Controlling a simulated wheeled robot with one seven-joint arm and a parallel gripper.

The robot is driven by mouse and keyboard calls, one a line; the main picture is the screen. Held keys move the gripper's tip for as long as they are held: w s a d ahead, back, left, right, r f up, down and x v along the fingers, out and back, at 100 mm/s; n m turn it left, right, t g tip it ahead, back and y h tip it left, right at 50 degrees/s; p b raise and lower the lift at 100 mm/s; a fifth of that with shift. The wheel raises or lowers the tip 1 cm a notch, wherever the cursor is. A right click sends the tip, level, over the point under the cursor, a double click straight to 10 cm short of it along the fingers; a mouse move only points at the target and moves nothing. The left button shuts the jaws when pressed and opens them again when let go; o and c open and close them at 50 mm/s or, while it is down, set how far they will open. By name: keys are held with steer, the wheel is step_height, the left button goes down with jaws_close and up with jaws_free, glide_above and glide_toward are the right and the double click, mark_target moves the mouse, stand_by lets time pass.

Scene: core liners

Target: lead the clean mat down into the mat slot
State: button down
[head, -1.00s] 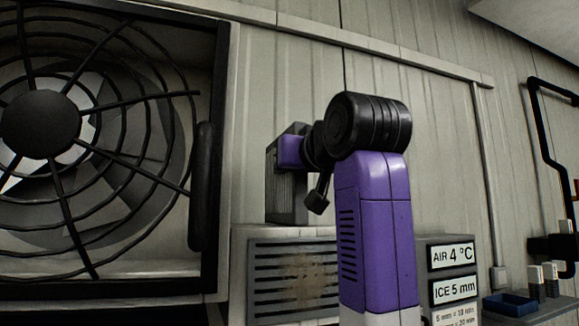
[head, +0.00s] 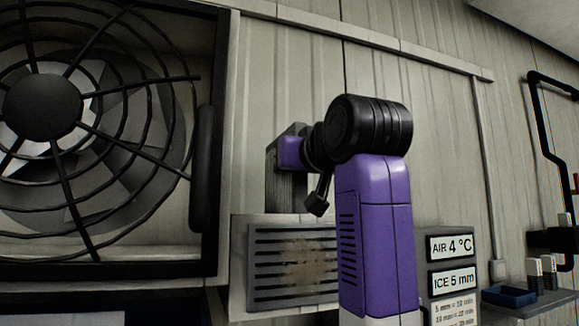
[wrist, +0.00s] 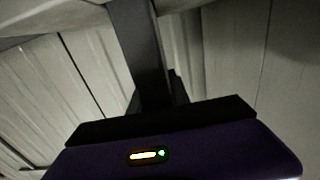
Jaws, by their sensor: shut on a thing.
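My gripper (head: 293,152), purple with black joints, is shut on a grey, ribbed upright slab, the clean mat (head: 286,190). The mat hangs at the gripper's far side, its lower end overlapping the top of the slatted panel in the head view. Whether they touch cannot be told. In the wrist view the mat (wrist: 138,45) is a dark slab standing out from the gripper's dark front edge (wrist: 160,115). The mat slot cannot be made out; my purple arm covers part of the panel area.
A slatted panel (head: 265,285) with a brown stain sits below the mat. A large caged fan (head: 40,107) with a black frame fills the left. Signs reading AIR 4 °C (head: 451,247) and ICE 5 mm stand right of my arm. A blue tray (head: 508,297) lies farther right.

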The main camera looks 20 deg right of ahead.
mark_target(302, 200)
steer(key=shift+f+b, duration=2.05)
steer(key=shift+f, duration=1.15)
steer(key=c, duration=1.1)
jaws_free()
steer(key=shift+c, duration=0.2)
steer(key=shift+f, duration=0.1)
steer(key=s+b, duration=0.2)
steer(key=s, duration=0.5)
steer(key=shift+s, duration=0.4)
steer(key=shift+s, duration=0.1)
